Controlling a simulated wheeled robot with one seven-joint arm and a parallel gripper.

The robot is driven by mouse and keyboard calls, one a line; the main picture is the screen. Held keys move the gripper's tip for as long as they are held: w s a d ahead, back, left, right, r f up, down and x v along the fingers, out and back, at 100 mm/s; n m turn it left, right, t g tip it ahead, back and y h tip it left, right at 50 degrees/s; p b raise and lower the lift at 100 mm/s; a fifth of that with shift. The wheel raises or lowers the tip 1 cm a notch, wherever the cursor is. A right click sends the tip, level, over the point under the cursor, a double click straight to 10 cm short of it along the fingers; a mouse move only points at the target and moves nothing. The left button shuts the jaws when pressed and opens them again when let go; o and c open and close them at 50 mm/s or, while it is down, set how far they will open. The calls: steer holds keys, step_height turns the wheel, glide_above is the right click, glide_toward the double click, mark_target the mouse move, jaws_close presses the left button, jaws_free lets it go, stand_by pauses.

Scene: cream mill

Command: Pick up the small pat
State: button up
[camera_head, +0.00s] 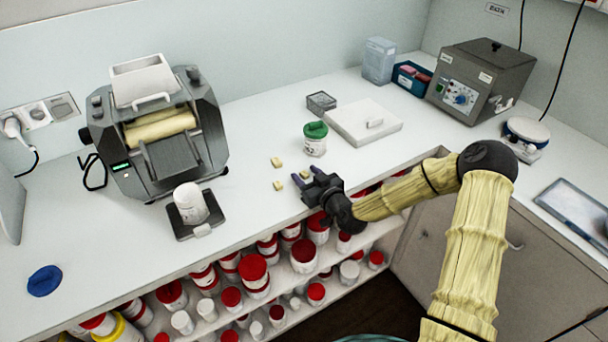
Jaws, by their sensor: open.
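One pat (277,162) is the farthest back and looks a little larger. Another pat (278,186) lies nearer the front edge. A third pat (304,174) shows at the tips of my gripper, apparently between them. Which pat is smallest is hard to tell at this size. My gripper (305,175) is open, low over the counter near its front edge, with its dark fingers pointing back and left. Whether a finger touches the third pat cannot be told.
A flat white box (364,123) lies behind right. A white jar on a scale (190,204) and a roller mill (157,130) stand left. Shelves of red-lidded jars (253,271) are below the counter edge.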

steer(key=shift+c, duration=0.2)
jaws_close()
steer(key=shift+r, duration=0.15)
step_height(320, 180, up, 10)
stand_by(0.5)
stand_by(0.5)
